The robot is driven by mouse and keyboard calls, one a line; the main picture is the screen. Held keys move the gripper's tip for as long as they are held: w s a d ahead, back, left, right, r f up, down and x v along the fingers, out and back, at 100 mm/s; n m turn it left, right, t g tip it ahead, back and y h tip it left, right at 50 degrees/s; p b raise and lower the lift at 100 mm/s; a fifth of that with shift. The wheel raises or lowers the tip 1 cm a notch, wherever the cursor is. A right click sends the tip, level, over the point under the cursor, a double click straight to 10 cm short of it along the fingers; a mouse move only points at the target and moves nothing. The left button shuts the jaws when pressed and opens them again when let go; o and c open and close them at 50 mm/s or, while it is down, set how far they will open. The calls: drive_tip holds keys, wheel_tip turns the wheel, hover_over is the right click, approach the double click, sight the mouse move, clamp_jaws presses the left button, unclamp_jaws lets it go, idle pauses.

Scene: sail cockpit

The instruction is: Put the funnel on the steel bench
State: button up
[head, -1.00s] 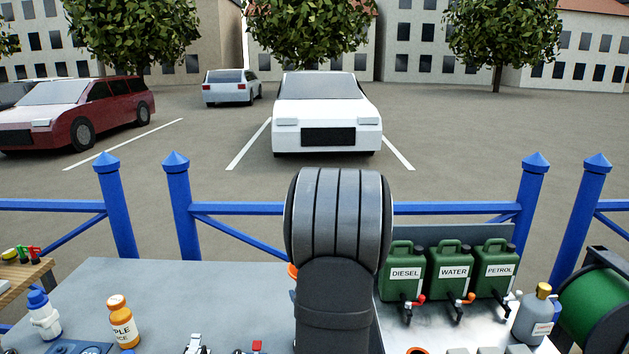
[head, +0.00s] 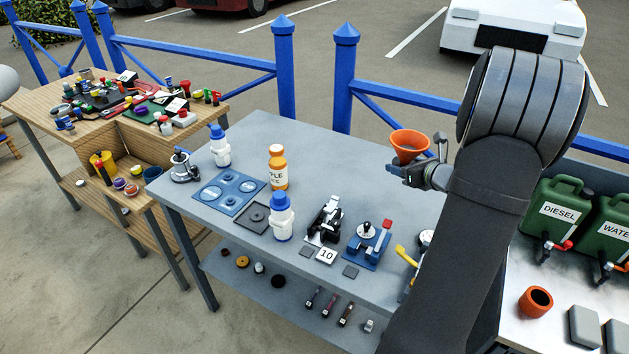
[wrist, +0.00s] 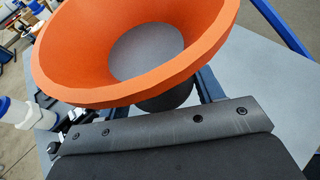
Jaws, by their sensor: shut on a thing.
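The orange funnel (head: 409,146) is held wide mouth up by my gripper (head: 414,174), and it looks about upright. My gripper is shut on its lower part, above the back right of the grey bench. In the wrist view the funnel (wrist: 75,62) fills the top, and its rim hides much of the jaws (wrist: 180,93). A plain grey surface shows through and beyond it. The bright, shiny steel bench (head: 508,318) stands at the right of the head view, partly hidden by my arm. The funnel is apart from it.
Green jerrycans (head: 556,213) with taps line the steel bench's back; an orange-brown cup (head: 536,301) and grey blocks (head: 584,325) stand in front. The grey bench (head: 325,160) holds bottles, a blue plate (head: 228,191) and small devices. A cluttered wooden bench (head: 40,105) is left.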

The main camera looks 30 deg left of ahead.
drive_tip(key=s+a+n+g+y, duration=0.2)
drive_tip(key=a+n+g, duration=0.2)
drive_tip(key=a, duration=0.2)
hover_over(339, 190)
drive_tip(key=shift+g, duration=0.3)
drive_tip(key=f, duration=0.7)
drive_tip(key=shift+d+f, duration=0.1)
drive_tip(key=shift+d, duration=0.2)
drive_tip(key=shift+w+a+f, duration=0.1)
drive_tip(key=shift+a+f, duration=0.25)
drive_tip(key=shift+f, duration=1.85)
drive_tip(key=shift+f, duration=0.2)
drive_tip(key=o, duration=1)
